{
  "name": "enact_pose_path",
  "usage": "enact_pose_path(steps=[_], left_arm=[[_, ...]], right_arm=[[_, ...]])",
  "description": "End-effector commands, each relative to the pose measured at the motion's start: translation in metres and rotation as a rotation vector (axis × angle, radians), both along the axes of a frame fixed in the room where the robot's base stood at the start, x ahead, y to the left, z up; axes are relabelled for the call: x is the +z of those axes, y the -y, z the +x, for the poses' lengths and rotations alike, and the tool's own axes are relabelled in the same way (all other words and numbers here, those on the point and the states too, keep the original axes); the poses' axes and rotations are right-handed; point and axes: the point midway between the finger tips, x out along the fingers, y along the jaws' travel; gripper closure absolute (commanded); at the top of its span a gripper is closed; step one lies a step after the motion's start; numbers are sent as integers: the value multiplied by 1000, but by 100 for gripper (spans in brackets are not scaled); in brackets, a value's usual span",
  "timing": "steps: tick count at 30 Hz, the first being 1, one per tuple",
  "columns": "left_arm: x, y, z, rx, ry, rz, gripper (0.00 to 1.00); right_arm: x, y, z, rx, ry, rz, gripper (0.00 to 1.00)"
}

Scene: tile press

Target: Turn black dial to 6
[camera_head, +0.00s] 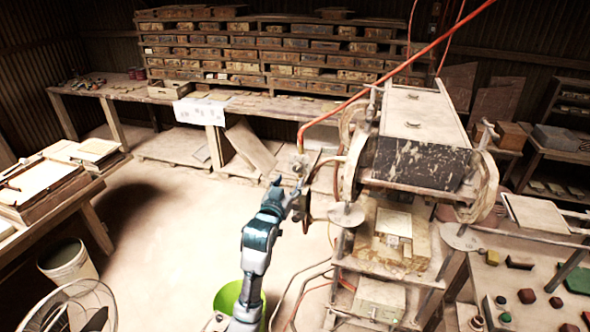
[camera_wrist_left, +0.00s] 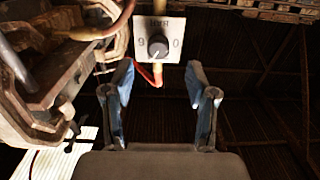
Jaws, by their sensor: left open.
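The black dial (camera_wrist_left: 158,46) is a small round knob with a pale pointer mark, set on a light square plate (camera_wrist_left: 173,27) in the left wrist view. Digits that look like a 9 and a 0 flank it, under a short printed word. My left gripper (camera_wrist_left: 158,82) is open, its two blue fingers spread below and to either side of the dial, with nothing between them. In the head view the left gripper (camera_head: 287,190) reaches up beside the press (camera_head: 420,150). I cannot make out the dial clearly there. My right gripper is not in view.
An orange hose (camera_head: 385,70) rises to the right above the press. A green bucket (camera_head: 238,297) stands below my left arm. A table with coloured blocks (camera_head: 545,300) is at right. A white bucket (camera_head: 67,262) stands at left. The floor at left centre is clear.

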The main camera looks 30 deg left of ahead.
Motion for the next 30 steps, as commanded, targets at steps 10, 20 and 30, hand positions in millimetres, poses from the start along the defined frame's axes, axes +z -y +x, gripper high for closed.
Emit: enact_pose_path(steps=[10, 20, 30], left_arm=[[1, -11, 54, -1, -2, 1, 42], [-1, -14, 59, 0, 0, 0, 42], [-1, -14, 59, 0, -1, 0, 100]], right_arm=[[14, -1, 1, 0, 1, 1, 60], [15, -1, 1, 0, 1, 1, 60], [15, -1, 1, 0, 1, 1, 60]])
